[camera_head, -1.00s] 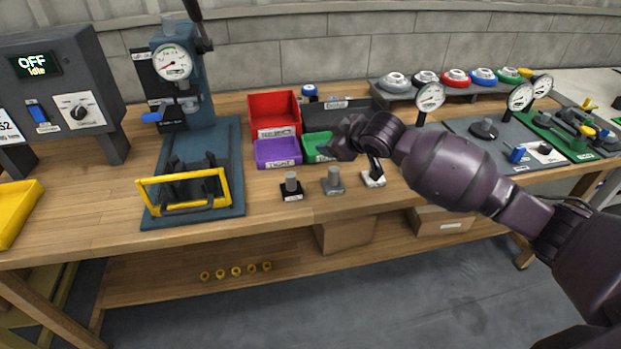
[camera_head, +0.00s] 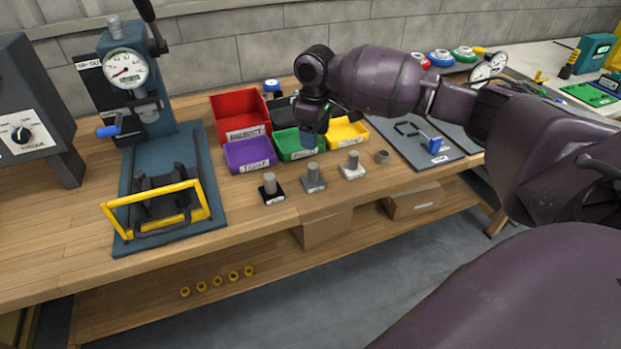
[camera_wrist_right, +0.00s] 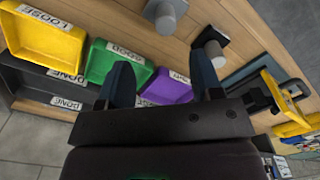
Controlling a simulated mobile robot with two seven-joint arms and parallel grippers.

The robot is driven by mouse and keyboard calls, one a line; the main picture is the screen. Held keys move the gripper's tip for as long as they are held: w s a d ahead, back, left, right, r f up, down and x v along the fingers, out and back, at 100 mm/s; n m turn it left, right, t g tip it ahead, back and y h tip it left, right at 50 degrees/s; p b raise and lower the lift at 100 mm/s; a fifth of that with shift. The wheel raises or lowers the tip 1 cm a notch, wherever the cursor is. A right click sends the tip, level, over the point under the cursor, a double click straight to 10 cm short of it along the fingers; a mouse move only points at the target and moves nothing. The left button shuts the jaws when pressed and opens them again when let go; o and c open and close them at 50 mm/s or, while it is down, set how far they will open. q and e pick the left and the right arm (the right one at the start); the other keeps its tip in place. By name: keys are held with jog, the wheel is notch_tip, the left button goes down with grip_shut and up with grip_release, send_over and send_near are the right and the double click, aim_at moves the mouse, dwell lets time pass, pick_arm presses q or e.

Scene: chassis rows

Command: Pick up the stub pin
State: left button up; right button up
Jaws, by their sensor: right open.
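Three grey upright pins stand in a row near the bench's front edge: one on a black base (camera_head: 270,184), one on a grey base (camera_head: 313,174), one on a white base (camera_head: 353,163). I cannot tell which is the stub pin. A short grey cylinder (camera_head: 382,157) sits right of them. My right gripper (camera_head: 309,128) is over the green bin, behind the pins. In the right wrist view its two fingers (camera_wrist_right: 162,78) are apart and empty. My left gripper is out of view.
Purple (camera_head: 249,155), green (camera_head: 290,151), yellow (camera_head: 346,132) and red (camera_head: 238,112) bins stand behind the pins. A press with a yellow guard (camera_head: 157,210) is at left. A grey board (camera_head: 410,137) with a blue-handled tool lies at right. Bare wood lies along the front edge.

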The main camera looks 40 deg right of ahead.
send_over(313, 165)
jog(key=f, duration=0.4)
jog(key=shift+w+d+f+b, duration=0.15)
jog(key=shift+d+b, duration=0.1)
jog(key=shift+b, duration=0.1)
jog(key=shift+f, duration=0.7)
jog(key=f, duration=0.1)
jog(key=f+b, duration=0.1)
jog(key=f, duration=0.2)
jog(key=shift+s+a+f, duration=0.25)
jog(key=shift+a+f, duration=0.05)
jog(key=shift+f, duration=0.05)
jog(key=shift+r, duration=0.1)
jog(key=shift+c, duration=0.4)
jog(key=c, duration=1)
grip_shut()
